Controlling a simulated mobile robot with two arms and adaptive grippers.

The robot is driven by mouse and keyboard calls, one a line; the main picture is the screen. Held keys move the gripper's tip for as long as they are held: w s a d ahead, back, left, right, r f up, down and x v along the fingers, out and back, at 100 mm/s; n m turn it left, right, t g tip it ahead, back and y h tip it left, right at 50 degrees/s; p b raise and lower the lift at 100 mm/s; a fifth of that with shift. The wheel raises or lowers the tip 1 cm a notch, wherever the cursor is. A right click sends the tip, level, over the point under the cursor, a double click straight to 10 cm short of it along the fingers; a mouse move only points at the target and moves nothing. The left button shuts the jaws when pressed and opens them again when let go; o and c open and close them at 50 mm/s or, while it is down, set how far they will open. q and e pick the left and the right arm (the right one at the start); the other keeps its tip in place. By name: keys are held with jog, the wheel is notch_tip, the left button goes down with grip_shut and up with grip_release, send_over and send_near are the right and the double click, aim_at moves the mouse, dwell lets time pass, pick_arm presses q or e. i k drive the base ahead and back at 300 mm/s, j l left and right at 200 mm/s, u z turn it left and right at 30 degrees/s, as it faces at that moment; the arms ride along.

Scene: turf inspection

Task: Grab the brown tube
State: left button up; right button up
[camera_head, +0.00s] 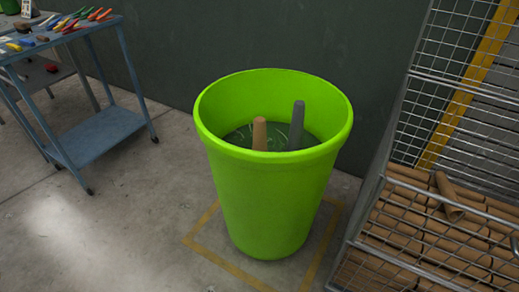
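A brown tube (259,134) stands nearly upright inside a large bright green bin (265,205). Its top end shows a little below the level of the bin's far rim, and its lower end is hidden by the bin's near wall. A taller grey tube (297,124) stands to its right in the same bin, a small gap apart. The bin holds a dark, glossy surface around both tubes. Neither of my grippers shows in this view.
A wire cage (410,125) at the right holds several brown rolls (455,235), one tilted on top (447,197). A blue-grey cart (95,135) with colourful tools stands at the left. A dark wall is behind the bin. Concrete floor (130,215) left of the bin is clear.

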aim_at(260, 141)
jog(key=z, duration=0.2)
jog(key=i+j+z, duration=0.15)
jog(key=z, duration=0.2)
jog(key=j+z, duration=0.35)
jog(key=i+j+z, duration=0.1)
jog(key=j+z, duration=0.2)
